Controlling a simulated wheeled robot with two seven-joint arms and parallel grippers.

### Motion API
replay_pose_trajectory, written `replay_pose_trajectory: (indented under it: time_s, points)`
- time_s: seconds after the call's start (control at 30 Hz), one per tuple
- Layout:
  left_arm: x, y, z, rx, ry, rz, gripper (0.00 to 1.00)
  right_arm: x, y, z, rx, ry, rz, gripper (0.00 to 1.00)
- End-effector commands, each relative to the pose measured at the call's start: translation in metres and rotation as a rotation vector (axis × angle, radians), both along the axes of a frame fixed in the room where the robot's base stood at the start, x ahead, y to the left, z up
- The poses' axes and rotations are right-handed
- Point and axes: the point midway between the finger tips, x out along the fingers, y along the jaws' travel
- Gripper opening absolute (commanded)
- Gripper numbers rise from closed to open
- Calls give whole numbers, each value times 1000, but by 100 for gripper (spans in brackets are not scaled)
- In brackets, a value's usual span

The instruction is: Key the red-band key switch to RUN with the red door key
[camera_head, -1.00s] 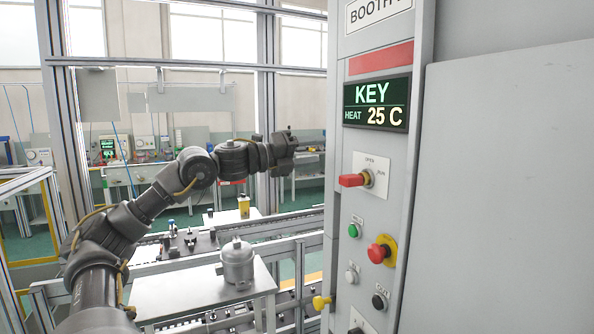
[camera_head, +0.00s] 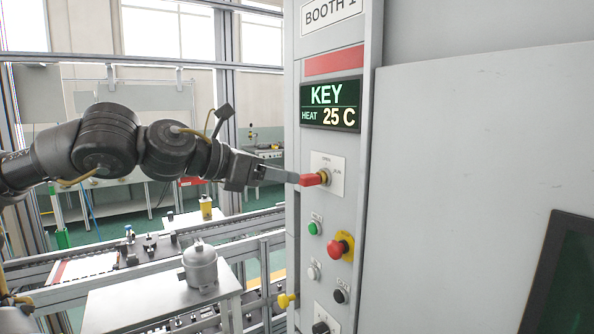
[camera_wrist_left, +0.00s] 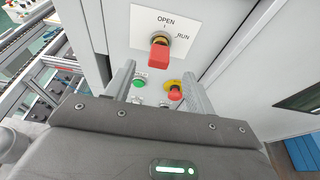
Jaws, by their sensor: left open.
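The red door key (camera_head: 311,180) sits in the key switch (camera_head: 325,175) on the grey cabinet, under the red band (camera_head: 335,60). In the left wrist view the red key (camera_wrist_left: 159,56) sticks out toward the camera below the switch ring. The plate (camera_wrist_left: 163,22) reads OPEN at the top and RUN at the right. My left gripper (camera_head: 289,177) is open, its fingertips close to the key in the head view. In the wrist view the two fingers lie either side of and below the key; contact cannot be told.
A display (camera_head: 331,103) reads KEY, HEAT 25 C. A grey canister (camera_head: 200,265) stands on a white table (camera_head: 115,306) to the left.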

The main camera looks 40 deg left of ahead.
Motion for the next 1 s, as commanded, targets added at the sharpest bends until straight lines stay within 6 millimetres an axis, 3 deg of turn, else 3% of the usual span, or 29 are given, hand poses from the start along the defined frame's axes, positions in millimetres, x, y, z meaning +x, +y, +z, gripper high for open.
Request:
replay_pose_trajectory:
  time_s: [0.2,0.5,1.0]
  points:
    - [29,-8,-8,0,6,1,55,0,0,17,0,0,0,0]
    - [55,-16,-18,0,3,0,55,0,0,28,0,0,0,0]
    - [62,-18,-21,-2,0,2,55,0,0,29,0,0,-1,0]
